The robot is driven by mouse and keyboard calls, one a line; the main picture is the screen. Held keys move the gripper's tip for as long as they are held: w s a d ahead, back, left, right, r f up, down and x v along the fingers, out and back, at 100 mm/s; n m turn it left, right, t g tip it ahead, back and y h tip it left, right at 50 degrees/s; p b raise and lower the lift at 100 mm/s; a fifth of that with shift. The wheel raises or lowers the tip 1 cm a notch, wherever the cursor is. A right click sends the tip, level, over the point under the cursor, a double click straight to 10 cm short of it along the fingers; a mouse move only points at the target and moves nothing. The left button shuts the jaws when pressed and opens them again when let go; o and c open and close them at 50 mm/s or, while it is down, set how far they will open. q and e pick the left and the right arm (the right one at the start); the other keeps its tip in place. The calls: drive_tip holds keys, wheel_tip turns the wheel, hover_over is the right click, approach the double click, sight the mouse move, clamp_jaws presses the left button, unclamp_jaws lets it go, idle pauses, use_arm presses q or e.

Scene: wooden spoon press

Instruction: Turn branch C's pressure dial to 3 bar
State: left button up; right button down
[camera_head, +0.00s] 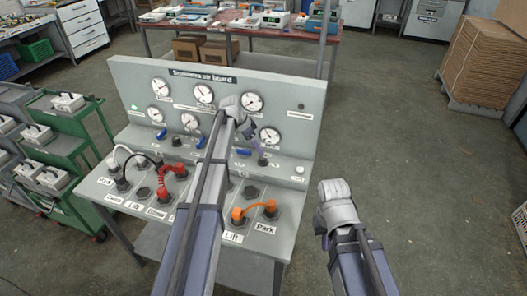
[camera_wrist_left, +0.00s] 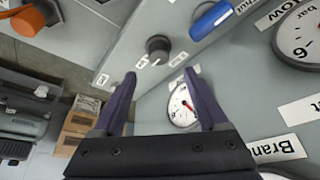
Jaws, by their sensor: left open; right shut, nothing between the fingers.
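The grey air board (camera_head: 118,75) carries several round gauges and a row of blue valve handles and dark knobs. A dark knob (camera_head: 262,160) is below the lower-right gauge (camera_head: 270,135). In the left wrist view the knob (camera_wrist_left: 158,46) lies just beyond the fingertips, in line with the gap and not gripped. The gauge (camera_wrist_left: 184,106) shows between the fingers. A "Bran..." label (camera_wrist_left: 277,148) is cut off, so its letter is unreadable. My left gripper (camera_head: 256,146) is open and empty, also in the wrist view (camera_wrist_left: 160,80). My right gripper (camera_head: 335,190) is shut and empty, right of the board.
A blue valve handle (camera_wrist_left: 213,18) sits beside the knob. Orange (camera_head: 255,208) and red (camera_head: 172,180) hoses loop over the sloping front panel. A green cart (camera_head: 60,170) stands left. A red-topped bench (camera_head: 290,65) stands behind. Floor right of the board is clear.

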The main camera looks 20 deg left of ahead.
sight(263, 157)
use_arm(q)
drive_tip(key=shift+s, duration=0.15)
drive_tip(key=b+x, duration=0.7)
drive_tip(key=shift+d+f, duration=0.15)
drive_tip(key=shift+f, duration=0.2)
clamp_jaws()
idle(0.5)
